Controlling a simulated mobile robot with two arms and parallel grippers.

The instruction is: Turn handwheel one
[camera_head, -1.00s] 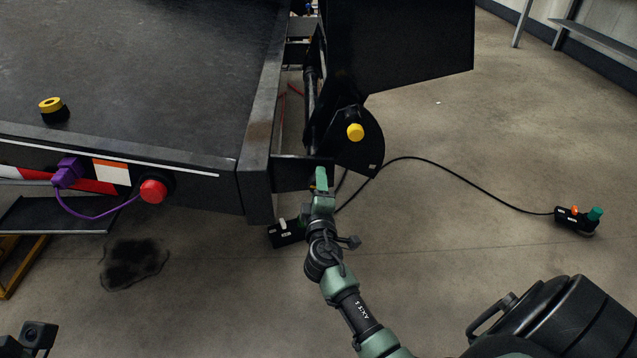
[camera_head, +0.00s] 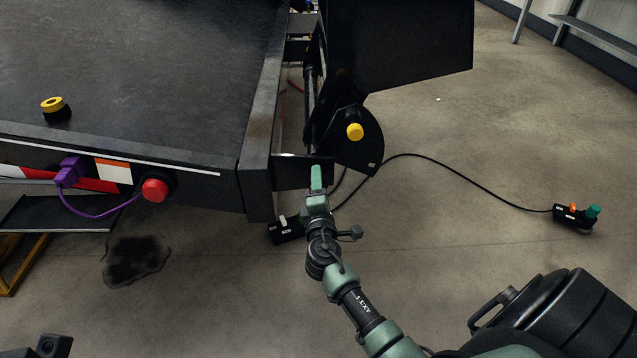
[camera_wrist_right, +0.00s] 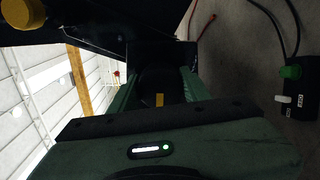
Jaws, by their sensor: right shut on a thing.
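My right gripper (camera_head: 317,178) is at the lower end of the dark frame at the trailer's rear corner, below the yellow knob (camera_head: 355,131). In the right wrist view, its green fingers stand on both sides of a dark round part with an orange mark (camera_wrist_right: 160,99), apparently the handwheel, and the gripper is shut on it. In the head view this part is hidden behind the gripper and the frame. The yellow knob also shows at the top left of the right wrist view (camera_wrist_right: 22,12). My left gripper's fingers are out of view.
The trailer bed (camera_head: 150,70) fills the left, with a red button (camera_head: 155,189) and a purple plug (camera_head: 70,172) on its edge. A black control box (camera_head: 286,231) lies by the gripper; another (camera_head: 574,217) lies right, on a cable. Open floor lies right.

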